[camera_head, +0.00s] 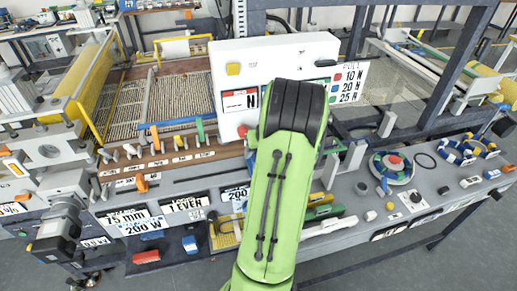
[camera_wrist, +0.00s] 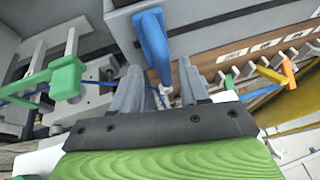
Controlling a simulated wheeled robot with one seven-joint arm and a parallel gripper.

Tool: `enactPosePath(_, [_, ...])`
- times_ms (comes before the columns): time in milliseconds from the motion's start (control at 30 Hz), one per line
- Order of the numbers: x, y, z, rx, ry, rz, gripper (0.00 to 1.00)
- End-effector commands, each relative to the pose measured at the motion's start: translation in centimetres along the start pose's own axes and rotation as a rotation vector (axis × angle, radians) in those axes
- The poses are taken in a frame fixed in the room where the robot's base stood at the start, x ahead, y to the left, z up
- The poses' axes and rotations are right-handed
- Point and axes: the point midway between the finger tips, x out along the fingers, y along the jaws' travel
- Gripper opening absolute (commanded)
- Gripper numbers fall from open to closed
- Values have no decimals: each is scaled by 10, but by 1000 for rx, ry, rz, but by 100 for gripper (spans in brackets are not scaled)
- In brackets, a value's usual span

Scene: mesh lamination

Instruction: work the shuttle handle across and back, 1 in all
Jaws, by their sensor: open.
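A blue handle (camera_wrist: 154,42) hangs down from a grey block in the wrist view, and its lower end lies between my fingers in the picture. I cannot tell how close it is to them, or whether it is the shuttle handle. My gripper (camera_wrist: 160,94) is open, with one grey finger on either side of that handle's tip and nothing visibly clamped. In the head view my green arm reaches over the bench and hides my gripper and the part in front of it.
Green levers (camera_wrist: 68,76) stand left in the wrist view, and an orange lever (camera_wrist: 289,74) and a yellow lever (camera_wrist: 270,73) right. In the head view a white panel (camera_head: 222,60) rises behind my arm. A round dial (camera_head: 391,167) and several small parts crowd the right bench.

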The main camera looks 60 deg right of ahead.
Motion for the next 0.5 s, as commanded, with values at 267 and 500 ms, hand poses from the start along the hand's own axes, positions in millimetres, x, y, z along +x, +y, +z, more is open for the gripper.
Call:
enactPosePath(267, [-62,2,-1,2,7,6,44])
enactPosePath(500, [-128,2,-1,2,6,6,44])
